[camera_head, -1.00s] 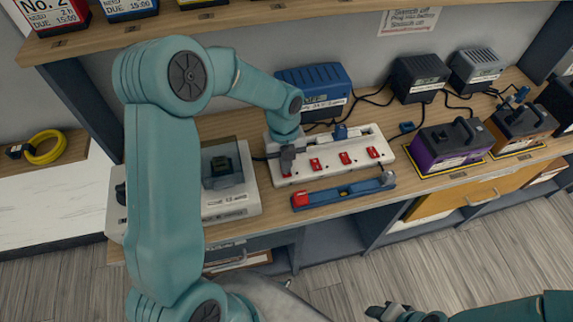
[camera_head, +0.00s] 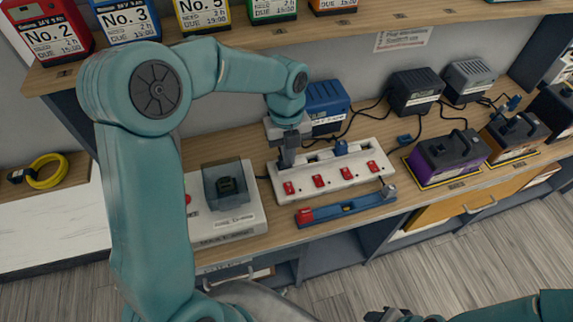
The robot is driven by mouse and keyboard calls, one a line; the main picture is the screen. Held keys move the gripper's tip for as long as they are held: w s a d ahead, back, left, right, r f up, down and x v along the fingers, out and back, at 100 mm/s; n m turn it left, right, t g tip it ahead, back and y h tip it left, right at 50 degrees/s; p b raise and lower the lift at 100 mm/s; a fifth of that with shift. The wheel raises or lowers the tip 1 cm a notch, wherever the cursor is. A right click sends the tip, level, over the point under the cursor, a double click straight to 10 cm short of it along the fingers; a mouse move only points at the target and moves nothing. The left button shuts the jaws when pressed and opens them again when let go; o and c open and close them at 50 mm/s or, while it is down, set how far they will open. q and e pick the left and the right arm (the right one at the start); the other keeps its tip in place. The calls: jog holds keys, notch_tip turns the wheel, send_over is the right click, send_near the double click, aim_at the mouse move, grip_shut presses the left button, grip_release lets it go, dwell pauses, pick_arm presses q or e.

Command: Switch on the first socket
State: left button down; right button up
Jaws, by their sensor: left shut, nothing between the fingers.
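A white power strip (camera_head: 333,187) lies on the wooden bench, with a row of red switches along its front. The first red switch (camera_head: 289,188) is at the left end; whether it is on or off is too small to tell. My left gripper (camera_head: 287,164) is shut and empty, pointing down over the strip's left end, just behind the first switch. It hides the first socket; I cannot tell whether the tips touch the strip. A blue plug (camera_head: 341,148) sits farther along the strip. My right gripper (camera_head: 394,315) shows only partly at the bottom edge.
A blue-and-red bar (camera_head: 346,208) lies in front of the strip. A grey device with a clear cover (camera_head: 225,186) stands left. Chargers (camera_head: 415,91) with black cables stand behind; a purple battery (camera_head: 448,157) stands right. A shelf (camera_head: 280,30) with batteries runs above.

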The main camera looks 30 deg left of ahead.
pick_arm(q)
notch_tip(320, 180, up, 3)
jog(key=b, duration=0.3)
jog(key=shift+s+d+r+b, duration=0.15)
jog(key=shift+b, duration=0.15)
dwell(0.4)
send_near(290, 192)
jog(key=f, duration=0.6)
jog(key=shift+s+d+f, duration=0.25)
jog(key=shift+d+f, duration=0.15)
